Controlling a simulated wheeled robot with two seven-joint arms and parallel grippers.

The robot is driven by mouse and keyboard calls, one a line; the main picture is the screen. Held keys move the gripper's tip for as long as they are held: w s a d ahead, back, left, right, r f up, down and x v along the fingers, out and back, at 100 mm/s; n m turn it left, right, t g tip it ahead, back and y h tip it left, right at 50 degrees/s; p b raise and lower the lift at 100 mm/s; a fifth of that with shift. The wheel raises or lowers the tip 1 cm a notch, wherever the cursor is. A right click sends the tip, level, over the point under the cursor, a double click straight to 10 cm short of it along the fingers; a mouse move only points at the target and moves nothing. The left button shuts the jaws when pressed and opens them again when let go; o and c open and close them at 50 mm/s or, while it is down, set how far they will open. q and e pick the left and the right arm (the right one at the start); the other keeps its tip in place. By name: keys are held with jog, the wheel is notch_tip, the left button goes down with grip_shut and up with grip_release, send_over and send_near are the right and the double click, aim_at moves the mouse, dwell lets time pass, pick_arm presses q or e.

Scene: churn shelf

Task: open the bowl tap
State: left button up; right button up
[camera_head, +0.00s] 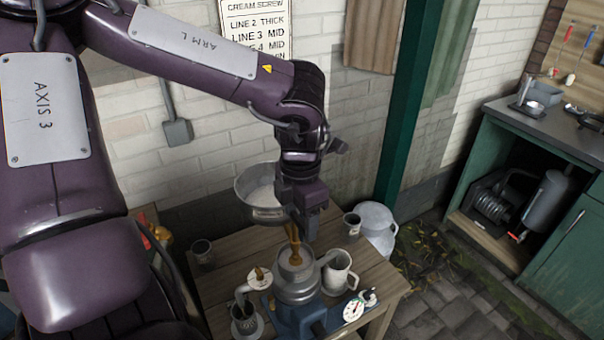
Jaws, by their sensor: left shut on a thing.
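The pale metal bowl (262,212) stands above the wooden table, with its right side hidden by my arm. A brass tap part (293,236) shows under the bowl's right edge and points down towards the metal top of the separator (296,284). My left gripper (306,228) points down beside the bowl and is shut at the tap. The gripper hides the tap's handle, so I cannot see how it is turned. No stream of liquid can be made out. My right gripper is not in view.
A green post (403,110) stands behind. A green workbench (515,119) is at the right, with open paved floor between.

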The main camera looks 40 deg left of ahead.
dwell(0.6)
pick_arm(q)
jog(key=o, duration=1)
jog(key=shift+r, duration=0.15)
notch_tip(320, 180, up, 8)
jog(key=shift+f+b, duration=0.2)
jog(key=shift+b, duration=0.15)
